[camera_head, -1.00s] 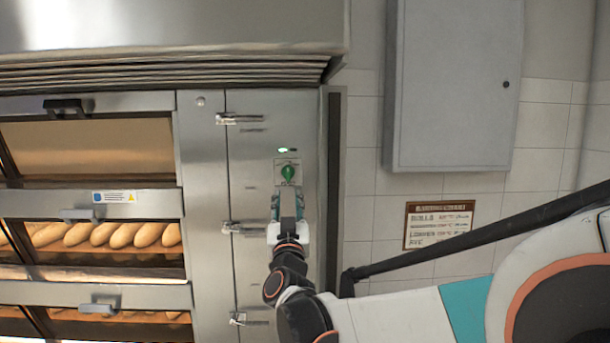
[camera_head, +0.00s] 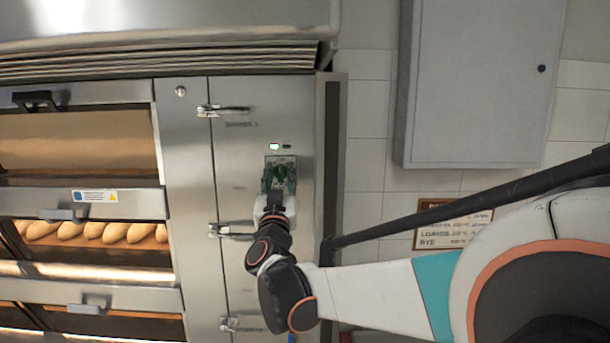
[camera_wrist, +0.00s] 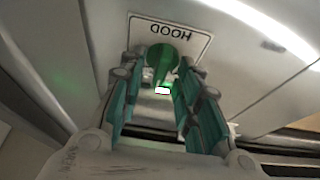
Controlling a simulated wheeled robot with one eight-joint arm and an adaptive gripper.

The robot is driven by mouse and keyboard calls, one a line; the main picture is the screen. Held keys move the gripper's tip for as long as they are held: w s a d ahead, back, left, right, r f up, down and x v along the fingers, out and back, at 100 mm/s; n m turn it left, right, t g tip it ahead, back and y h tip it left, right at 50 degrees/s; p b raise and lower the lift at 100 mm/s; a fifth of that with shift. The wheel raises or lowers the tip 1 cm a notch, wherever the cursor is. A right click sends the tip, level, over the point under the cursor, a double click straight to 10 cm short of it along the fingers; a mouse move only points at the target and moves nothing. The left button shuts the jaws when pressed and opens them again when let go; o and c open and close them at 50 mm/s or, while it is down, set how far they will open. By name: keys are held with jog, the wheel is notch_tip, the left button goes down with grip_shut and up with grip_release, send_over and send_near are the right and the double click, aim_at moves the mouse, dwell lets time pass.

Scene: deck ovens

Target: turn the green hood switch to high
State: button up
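The green hood switch (camera_head: 280,172) sits on a small plate on the steel oven front. In the wrist view the green knob (camera_wrist: 160,58) shows near an upside-down HOOD label (camera_wrist: 170,30). My gripper (camera_head: 278,182) is at the plate, its teal fingers apart on either side of the knob. In the wrist view the gripper (camera_wrist: 161,78) looks open, with a gap between each finger and the knob; contact cannot be made out. The fingers partly hide the plate, and the switch's setting marks are not readable.
A lit green lamp (camera_head: 274,146) and a dark one (camera_head: 287,147) sit above the plate. Door latches (camera_head: 222,110) stick out left. The hood (camera_head: 170,25) overhangs above. A grey wall cabinet (camera_head: 480,85) and a sign (camera_head: 450,232) are at right.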

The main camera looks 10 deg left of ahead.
jog(key=shift+c, duration=0.6)
jog(key=shift+s, duration=0.1)
grip_shut()
jog(key=shift+m, duration=0.3)
jog(key=m+h+b, duration=0.1)
jog(key=m, duration=0.1)
jog(key=m+h+b, duration=0.1)
jog(key=m, duration=0.1)
jog(key=shift+a+m+h, duration=0.1)
jog(key=shift+m+h, duration=0.2)
jog(key=shift+m, duration=0.1)
jog(key=shift+r+m+g+h+b, duration=0.2)
jog(key=shift+m+h, duration=0.7)
jog(key=shift+m, duration=0.85)
jog(key=shift+f+m+g+h+b, duration=0.1)
jog(key=shift+m+h+b, duration=0.15)
jog(key=shift+m+h, duration=1.1)
jog(key=shift+m+y, duration=0.45)
jog(key=shift+m, duration=0.15)
jog(key=shift+o, duration=0.6)
grip_release()
